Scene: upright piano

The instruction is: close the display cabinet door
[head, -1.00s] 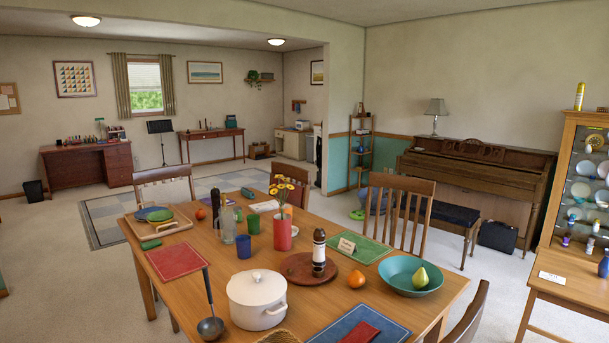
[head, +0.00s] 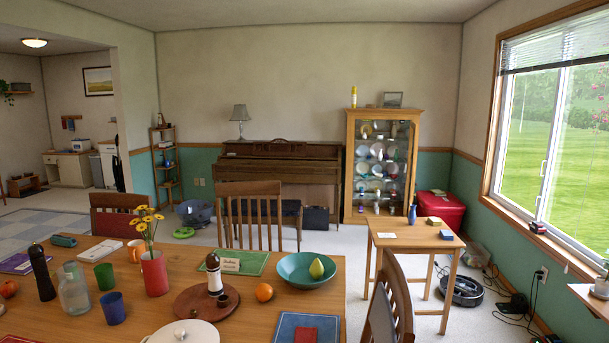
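The display cabinet (head: 349,170) is a tall wooden case against the back wall, right of the piano. Several plates and small items show on its shelves through the glass front. Its door (head: 411,165) cannot be told open or shut from here; the front looks flat at this distance. A small side table in front covers part of the cabinet's lower right. Neither of my grippers is in view.
A dining table (head: 130,265) with dishes fills the lower left. The small side table (head: 405,238) holds a blue vase (head: 412,214). A chair (head: 390,300) stands between the two tables. A red box (head: 441,208), a robot vacuum (head: 462,290) and cables (head: 515,305) lie at the right.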

